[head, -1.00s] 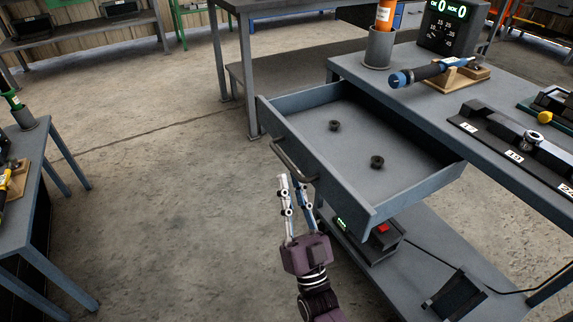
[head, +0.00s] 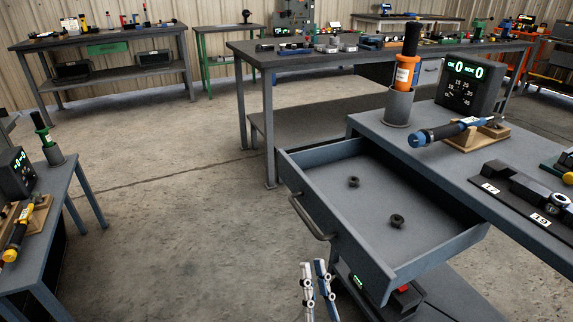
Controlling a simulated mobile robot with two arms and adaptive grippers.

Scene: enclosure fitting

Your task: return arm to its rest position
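My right gripper (head: 314,266) shows at the bottom edge, in front of the open drawer (head: 340,232). Its two fingers are a little apart with nothing between them. They are below the drawer's bar handle (head: 311,217) in the picture and look clear of it. The wrist and the rest of that arm are cut off by the lower edge. My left gripper is not in view.
The drawer stands pulled out of the workbench (head: 380,128) and holds two dark rings (head: 353,181), (head: 396,221). A side table (head: 68,176) stands at the left. Open concrete floor (head: 170,220) lies between them.

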